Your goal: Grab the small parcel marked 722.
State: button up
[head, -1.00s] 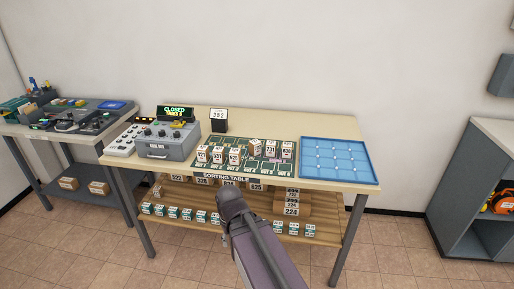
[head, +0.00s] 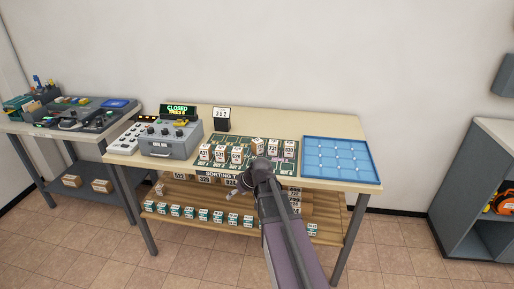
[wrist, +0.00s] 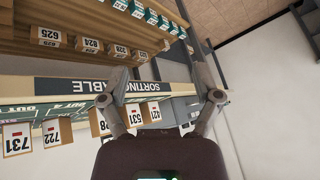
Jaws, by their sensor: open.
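In the wrist view the parcel marked 722 (wrist: 52,133) is a small brown box with a white label, in the lower left beside the parcel marked 731 (wrist: 17,140). In the head view it appears to be the brown-topped box (head: 257,146) in the right-hand group on the sorting table (head: 345,187); its number is too small to read there. My gripper (head: 240,188) is at the table's front edge, in front of and below that box. In the wrist view my gripper (wrist: 157,75) has its fingers spread, with nothing held between them.
Several similar parcels stand on the green mat (head: 210,140). A blue divided tray (head: 342,157) lies on the right, a grey control box (head: 170,140) on the left. A number sign (head: 221,114) stands behind. The lower shelf (head: 180,197) holds more boxes below my gripper.

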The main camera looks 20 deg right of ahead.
jog(key=w+d+r+t, duration=0.2)
jog(key=w+d+r, duration=0.1)
jog(key=d, duration=0.4)
jog(key=w+d+r+t, duration=0.3)
jog(key=w+d, duration=0.2)
jog(key=d, duration=0.3)
jog(key=w+d+r+t+h, duration=0.1)
jog(key=w+d+r+t, duration=0.2)
jog(key=d, duration=0.4)
jog(key=shift+w+d, duration=0.4)
jog(key=shift+w, duration=0.45)
jog(key=shift+w+f, duration=0.1)
jog(key=shift+f, duration=0.05)
jog(key=b, duration=0.3)
send_near(258, 141)
jog(key=shift+x, duration=2)
jog(key=shift+b+x, duration=1.05)
jog(key=shift+x, duration=1.6)
jog(key=shift+c, duration=0.2)
